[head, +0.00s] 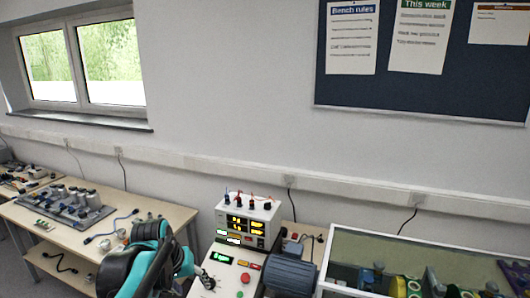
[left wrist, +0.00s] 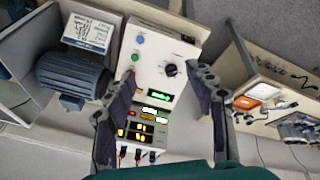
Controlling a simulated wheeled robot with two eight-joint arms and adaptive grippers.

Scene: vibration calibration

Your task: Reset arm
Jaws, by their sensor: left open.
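My left arm, teal and black, rises from the bottom of the head view. The control box (left wrist: 154,50) lies beyond the fingers, with a black knob, a green button, a blue button and a green display. A white instrument with yellow digits (head: 247,222) stands behind it. I cannot tell whether the fingers touch anything. My right gripper is not in view.
A blue-grey motor (head: 291,275) stands right of the control box. A glass-topped case (head: 430,251) fills the right. A wooden bench (head: 165,217) with a grey board of parts (head: 78,208) and cables stands at the left. A wall with a window and noticeboard is behind.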

